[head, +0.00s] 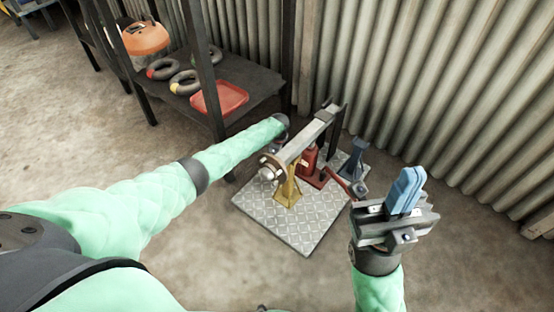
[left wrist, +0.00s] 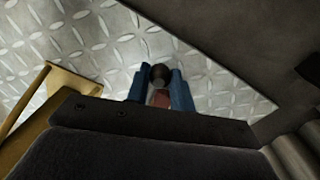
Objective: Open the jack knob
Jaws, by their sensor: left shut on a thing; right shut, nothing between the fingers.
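The red jack (head: 309,160) stands upright on a diamond-patterned metal plate (head: 300,236), under a grey beam with an axle end (head: 300,140). Its red handle (head: 339,181) sticks out toward the right. In the left wrist view, my left gripper (left wrist: 160,82) has its blue fingers shut on a small dark round knob (left wrist: 159,72), with a reddish part just below it. In the head view the beam and my wrist hide the left fingers and the knob. My right gripper (head: 407,188) is shut and empty, raised to the right of the plate with fingers pointing up.
A yellow stand (head: 287,191) and a blue stand (head: 354,158) flank the jack. A dark shelf (head: 245,75) with a red tray (head: 219,97) and rings is at the back left. A corrugated wall (head: 450,90) closes the back. Floor in front is clear.

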